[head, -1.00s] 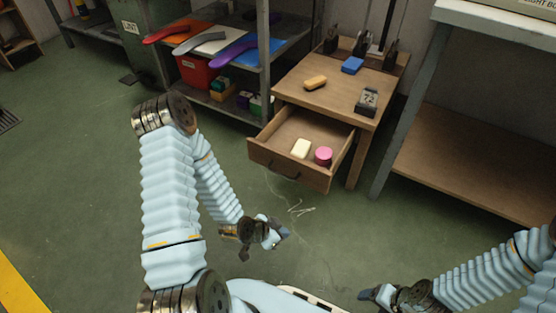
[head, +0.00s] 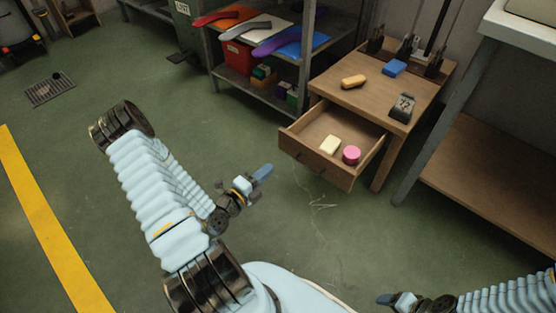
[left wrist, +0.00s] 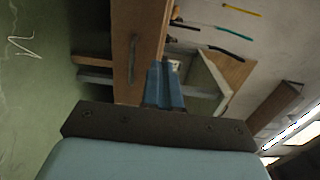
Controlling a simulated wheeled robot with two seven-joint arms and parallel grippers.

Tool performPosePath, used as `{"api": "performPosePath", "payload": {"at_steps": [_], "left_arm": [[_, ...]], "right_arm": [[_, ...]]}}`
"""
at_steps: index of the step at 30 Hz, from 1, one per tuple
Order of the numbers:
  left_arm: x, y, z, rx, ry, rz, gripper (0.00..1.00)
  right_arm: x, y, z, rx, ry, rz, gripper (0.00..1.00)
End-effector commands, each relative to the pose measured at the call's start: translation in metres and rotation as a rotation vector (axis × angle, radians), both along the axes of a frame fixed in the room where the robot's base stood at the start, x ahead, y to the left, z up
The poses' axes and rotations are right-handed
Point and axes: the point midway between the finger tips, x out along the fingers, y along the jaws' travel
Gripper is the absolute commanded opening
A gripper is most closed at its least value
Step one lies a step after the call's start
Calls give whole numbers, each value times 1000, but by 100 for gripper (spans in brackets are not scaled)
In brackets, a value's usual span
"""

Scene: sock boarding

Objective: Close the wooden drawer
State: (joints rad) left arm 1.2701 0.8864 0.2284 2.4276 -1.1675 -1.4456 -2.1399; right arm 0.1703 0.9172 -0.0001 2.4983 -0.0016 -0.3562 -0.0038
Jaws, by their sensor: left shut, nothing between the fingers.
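The wooden drawer (head: 318,165) is pulled out of the small wooden table (head: 372,97) at the right of the head view. A cream block (head: 330,145) and a pink round thing (head: 351,155) lie inside it. My left gripper (head: 265,172) is shut and empty, low and to the left of the drawer front, apart from it. In the left wrist view the drawer front (left wrist: 150,40) with its dark handle (left wrist: 132,60) shows beyond my shut fingers (left wrist: 164,85). My right gripper (head: 385,299) is at the bottom edge of the head view; its finger opening is unclear.
A metal shelf (head: 310,60) with coloured boards and a red bin (head: 238,58) stands left of the table. A workbench (head: 425,110) stands close on the right. A yellow block, a blue block and a dark tag marked 72 lie on the tabletop. Open floor lies in front.

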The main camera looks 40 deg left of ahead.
Motion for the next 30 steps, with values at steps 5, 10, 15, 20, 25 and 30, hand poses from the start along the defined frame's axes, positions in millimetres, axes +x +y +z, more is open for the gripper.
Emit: {"api": "performPosePath", "payload": {"at_steps": [5, 10, 15, 20, 25, 30], "left_arm": [[33, -4, 1, -3, -1, -4, 0], [70, -7, 0, -5, 1, -3, 0], [102, -9, 0, -5, 2, -2, 0], [121, -11, 0, -5, 2, -2, 0], [128, -11, -1, -5, 4, -2, 0], [129, -11, -1, -6, 4, -2, 0]], "right_arm": [[0, 0, 2, 0, 0, 0, 69], [0, 0, 3, -1, -1, 0, 69], [0, 0, 3, -1, -1, 0, 69], [0, 0, 4, -1, -1, 0, 69], [0, 0, 4, -1, -1, 0, 69], [0, 0, 4, -1, -1, 0, 69]]}}
